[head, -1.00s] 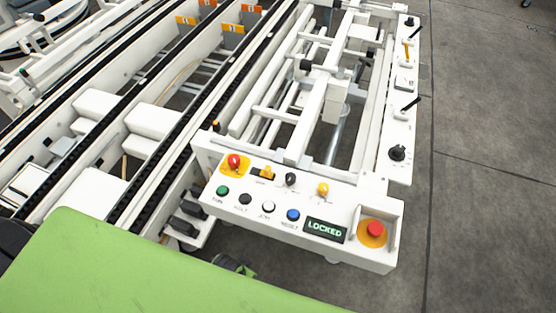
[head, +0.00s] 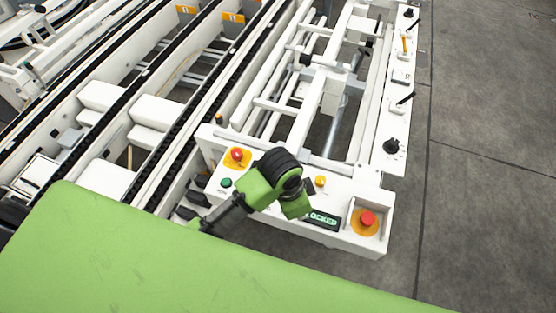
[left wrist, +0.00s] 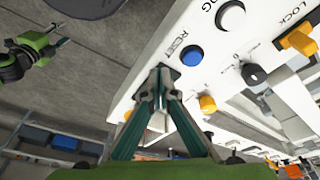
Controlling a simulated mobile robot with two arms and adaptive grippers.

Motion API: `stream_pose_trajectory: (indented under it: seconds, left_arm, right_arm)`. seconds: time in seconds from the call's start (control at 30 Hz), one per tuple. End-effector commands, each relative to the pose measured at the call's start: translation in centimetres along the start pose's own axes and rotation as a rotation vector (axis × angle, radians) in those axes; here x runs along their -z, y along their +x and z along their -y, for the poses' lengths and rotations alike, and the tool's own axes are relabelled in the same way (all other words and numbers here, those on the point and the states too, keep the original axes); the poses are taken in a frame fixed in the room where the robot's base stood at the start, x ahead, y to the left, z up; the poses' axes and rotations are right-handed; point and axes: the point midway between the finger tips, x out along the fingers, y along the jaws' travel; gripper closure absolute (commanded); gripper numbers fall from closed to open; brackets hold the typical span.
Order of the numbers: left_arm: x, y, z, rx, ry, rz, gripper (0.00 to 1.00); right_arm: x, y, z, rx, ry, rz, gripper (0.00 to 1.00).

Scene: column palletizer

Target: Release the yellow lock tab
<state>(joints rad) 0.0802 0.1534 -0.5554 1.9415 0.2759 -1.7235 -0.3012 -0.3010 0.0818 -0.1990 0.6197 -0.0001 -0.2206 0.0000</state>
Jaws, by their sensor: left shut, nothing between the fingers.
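The yellow lock tab (left wrist: 298,40) sits in a dark slot beside the LOCK label at the right of the left wrist view. In the head view my left arm hides it. My left gripper (left wrist: 160,78) is shut and empty, its tips in front of the panel by the blue RESET button (left wrist: 192,55), apart from the tab. In the head view my left gripper (head: 296,206) is over the control panel, fingertips hidden. The display (head: 323,219) is partly covered; "OCKED" is readable. My right gripper (left wrist: 60,38) shows at the upper left of the wrist view, fingers apart.
A black knob (left wrist: 253,74) and a yellow knob (left wrist: 208,103) stand between my left gripper and the tab. A red emergency button (head: 367,219) is at the panel's right, another red button (head: 236,155) at its left. Grey floor lies open to the right.

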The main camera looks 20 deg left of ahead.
Motion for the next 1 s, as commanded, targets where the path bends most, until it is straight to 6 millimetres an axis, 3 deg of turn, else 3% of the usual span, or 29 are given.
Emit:
stream_pose_trajectory:
  seconds: [0.1,0.23,0.5,0.6,0.73,1.0]
  left_arm:
    - [2.5,-0.5,1.6,0.005,0.193,0.078,1.00]
    - [4.0,-1.6,4.2,0.019,0.392,0.206,1.00]
    - [4.4,-5.9,11.5,0.066,0.624,0.483,1.00]
    - [4.3,-7.2,13.3,0.074,0.653,0.544,1.00]
    - [4.2,-8.1,14.3,0.077,0.668,0.582,1.00]
    - [4.2,-8.2,14.4,0.076,0.670,0.586,1.00]
  right_arm:
    - [0.0,-0.1,0.1,0.002,0.000,0.000,0.59]
    - [0.1,-0.2,0.3,0.004,0.001,0.000,0.59]
    - [0.1,-0.4,0.4,0.004,0.000,-0.001,0.59]
    - [0.1,-0.4,0.4,0.004,0.000,-0.001,0.59]
    - [0.1,-0.4,0.4,0.004,0.000,-0.002,0.59]
    - [0.2,-0.4,0.3,0.004,0.000,-0.002,0.59]
